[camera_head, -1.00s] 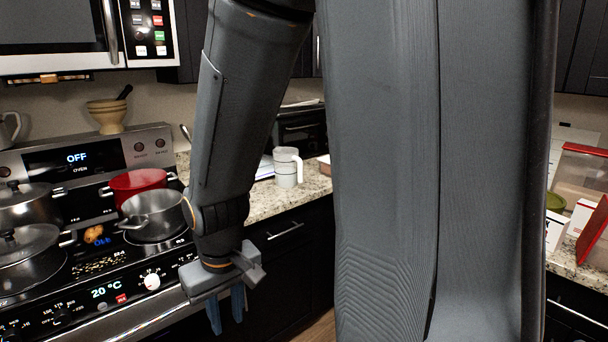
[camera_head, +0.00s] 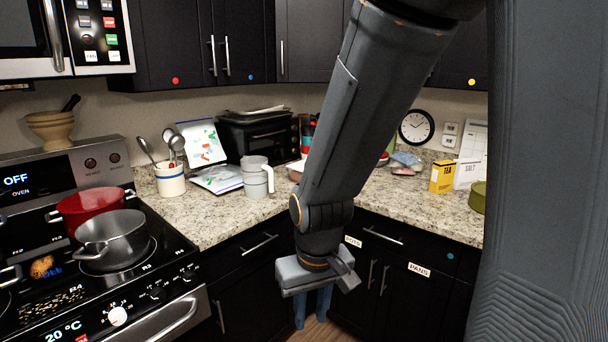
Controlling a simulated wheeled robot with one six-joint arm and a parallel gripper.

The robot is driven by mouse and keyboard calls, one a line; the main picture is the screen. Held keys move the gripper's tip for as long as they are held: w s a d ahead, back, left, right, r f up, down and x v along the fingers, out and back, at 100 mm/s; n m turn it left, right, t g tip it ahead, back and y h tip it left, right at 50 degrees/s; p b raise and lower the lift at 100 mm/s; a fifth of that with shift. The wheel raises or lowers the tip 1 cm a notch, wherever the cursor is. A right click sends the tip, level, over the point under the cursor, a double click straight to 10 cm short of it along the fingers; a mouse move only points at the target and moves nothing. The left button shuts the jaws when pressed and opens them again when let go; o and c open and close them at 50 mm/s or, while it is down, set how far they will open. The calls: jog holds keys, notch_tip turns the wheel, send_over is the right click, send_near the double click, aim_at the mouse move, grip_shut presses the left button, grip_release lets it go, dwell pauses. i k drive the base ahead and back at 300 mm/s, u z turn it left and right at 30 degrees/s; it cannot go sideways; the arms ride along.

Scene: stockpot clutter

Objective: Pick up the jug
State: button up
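The jug (camera_head: 257,178) is pale grey-white with a handle on its right side. It stands upright on the granite counter (camera_head: 215,215), right of the stove and in front of the black toaster oven. My gripper (camera_head: 312,308) hangs below my arm with its blue fingers pointing down. The fingers are apart with a gap between them, and nothing shows in them. The gripper is below counter height in the picture, in front of the dark cabinets, to the right of and apart from the jug.
A utensil crock (camera_head: 170,181) stands left of the jug, with a tablet (camera_head: 202,143) behind. The toaster oven (camera_head: 262,138) is at the back. A steel pot (camera_head: 112,240) and red pot (camera_head: 90,205) sit on the stove. A yellow tea box (camera_head: 442,177) stands right. Counter in front of the jug is bare.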

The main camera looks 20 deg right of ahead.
aim_at(256, 174)
jog(key=z, duration=0.1)
jog(key=i, duration=1)
